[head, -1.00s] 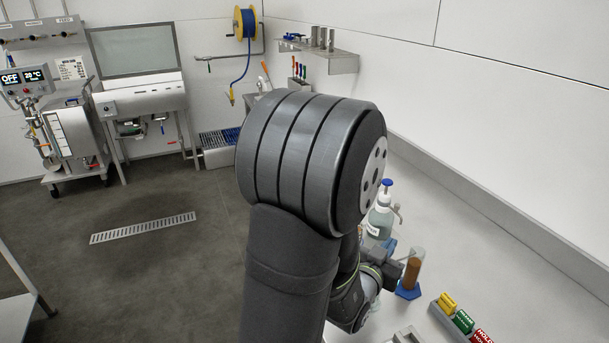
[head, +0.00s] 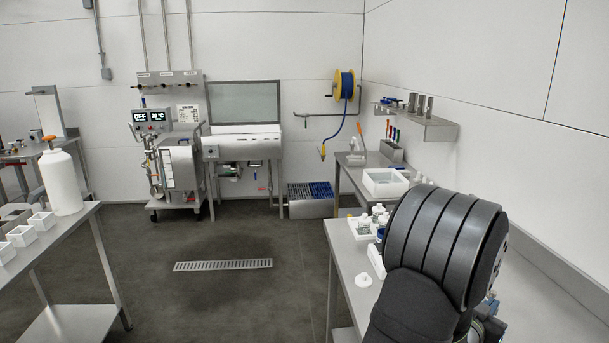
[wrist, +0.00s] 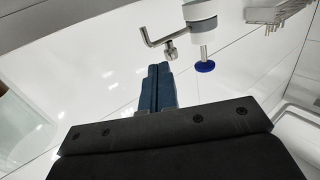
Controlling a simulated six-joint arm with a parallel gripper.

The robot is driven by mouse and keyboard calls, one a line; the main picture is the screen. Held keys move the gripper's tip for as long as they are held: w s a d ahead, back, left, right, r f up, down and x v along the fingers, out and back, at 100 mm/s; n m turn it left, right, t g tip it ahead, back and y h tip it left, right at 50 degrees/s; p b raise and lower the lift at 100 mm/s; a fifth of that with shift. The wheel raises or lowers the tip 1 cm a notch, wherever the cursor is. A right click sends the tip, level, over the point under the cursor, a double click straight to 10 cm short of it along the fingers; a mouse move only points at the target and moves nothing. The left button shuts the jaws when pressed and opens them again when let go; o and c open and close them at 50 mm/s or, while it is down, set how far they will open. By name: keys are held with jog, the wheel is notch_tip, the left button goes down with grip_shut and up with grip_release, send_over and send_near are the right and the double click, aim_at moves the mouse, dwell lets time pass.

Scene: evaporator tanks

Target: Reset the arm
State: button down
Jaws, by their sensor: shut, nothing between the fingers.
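My arm stands at the right of the head view, its big dark joint filling the lower right corner and hiding part of the right-hand bench. My gripper (wrist: 158,88) shows in the wrist view, its blue-grey fingers together with nothing between them. In the wrist view a white and grey fitting (wrist: 200,22) with a bent metal handle and a blue round foot is beyond the fingertips, apart from them. The gripper itself is hidden in the head view.
The right-hand bench (head: 345,262) holds small bottles and a white tray (head: 385,183) farther back. A left table (head: 70,240) carries a white bottle (head: 62,178) and square cups. The evaporator unit (head: 180,170) stands at the back wall. The floor around the drain grate (head: 222,265) is clear.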

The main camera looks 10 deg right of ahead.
jog(key=shift+w+d, duration=0.65)
jog(key=shift+w, duration=0.05)
jog(key=s+d+v, duration=0.1)
jog(key=v, duration=0.6)
jog(key=s+d+f+v, duration=0.1)
jog(key=s+v, duration=0.1)
jog(key=v, duration=0.5)
jog(key=w+d, duration=1)
jog(key=w, duration=0.1)
jog(key=w+a+m+g+h, duration=0.2)
jog(key=a+m+g, duration=0.3)
jog(key=g, duration=0.3)
jog(key=shift+w+a+m+h, duration=0.2)
jog(key=shift+w+m+h, duration=0.15)
jog(key=shift+w, duration=0.5)
jog(key=shift+r+g, duration=0.1)
jog(key=shift+g, duration=0.2)
jog(key=c, duration=2.1)
grip_release()
